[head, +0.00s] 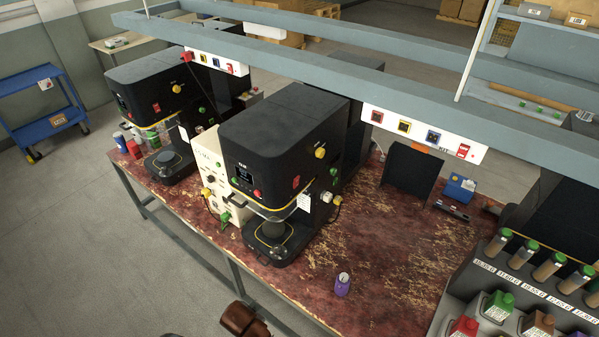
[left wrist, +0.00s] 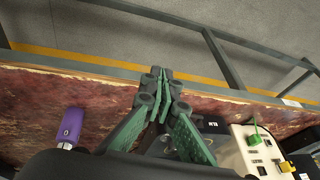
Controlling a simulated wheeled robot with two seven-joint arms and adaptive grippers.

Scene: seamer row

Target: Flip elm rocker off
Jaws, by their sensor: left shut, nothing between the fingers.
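A dark machine (head: 285,140) stands mid-table, with a small lit display, a red button (head: 257,194) and yellow knobs on it. A similar strip (head: 217,63) hangs further left. My right gripper is not in view.
A purple container (head: 342,284) stands near the table's front edge and also shows in the left wrist view (left wrist: 70,125). A white box (head: 208,172) stands between two dark machines. Bottles (head: 497,305) fill a rack at right. The table's front right is mostly clear.

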